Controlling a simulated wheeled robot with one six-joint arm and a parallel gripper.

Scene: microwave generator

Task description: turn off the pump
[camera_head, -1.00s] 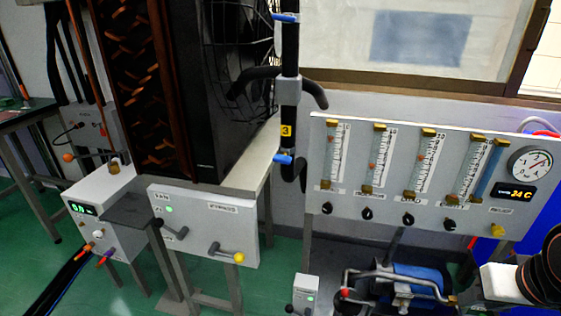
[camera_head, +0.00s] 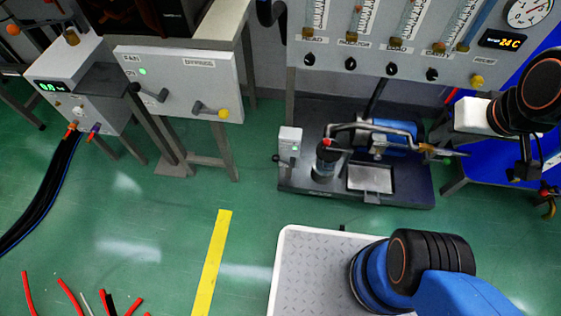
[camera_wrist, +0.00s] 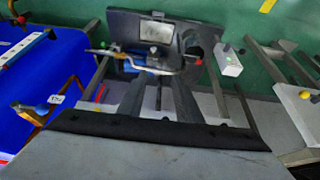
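The pump (camera_head: 390,140) has a blue motor and metal pipes and sits on a dark base on the floor below the gauge panel. A small grey switch box (camera_head: 289,143) with a lit green lamp and a dark lever on its left side stands at the base's left. In the wrist view the pump (camera_wrist: 153,60) appears inverted near the top, with the switch box (camera_wrist: 229,60) to its right. My gripper (camera_wrist: 160,80) shows as two dark fingers, apart and empty, pointing towards the pump without visible contact. The fingers are not clear in the head view.
The gauge panel (camera_head: 420,75) with several black knobs stands above the pump. A grey fan box (camera_head: 180,90) with a green lamp and levers is at left. Red pieces (camera_head: 68,295) lie on the green floor, which is otherwise mostly clear.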

